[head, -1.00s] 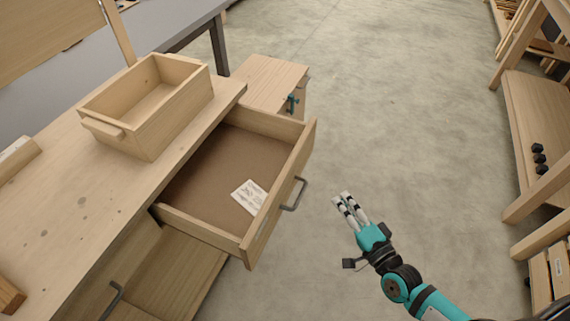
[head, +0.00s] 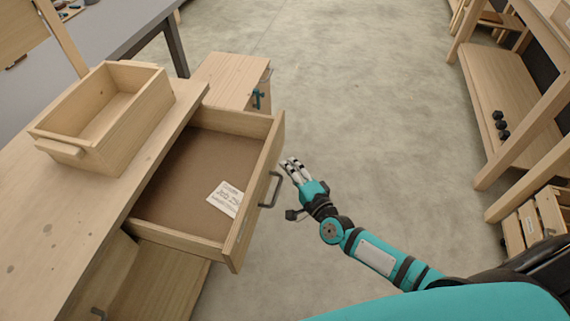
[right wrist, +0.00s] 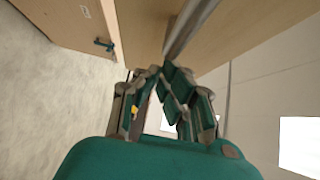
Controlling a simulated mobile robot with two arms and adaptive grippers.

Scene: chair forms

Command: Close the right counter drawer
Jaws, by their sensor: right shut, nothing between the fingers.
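The right counter drawer (head: 196,182) stands pulled out from the wooden counter (head: 60,225) in the head view. It has a brown base with a white printed paper (head: 226,199) inside. Its grey bar handle (head: 272,190) is on the right-hand front face. My right gripper (head: 290,166) is shut and empty, just right of the drawer front near the handle. In the right wrist view my gripper fingers (right wrist: 165,100) point at the wooden drawer front (right wrist: 240,35), with a grey bar close ahead. I cannot tell whether they touch. My left gripper is not in view.
A wooden box (head: 105,115) with a handle sits on the counter. Shelving (head: 510,115) lines the right side. The concrete floor (head: 375,110) between is clear.

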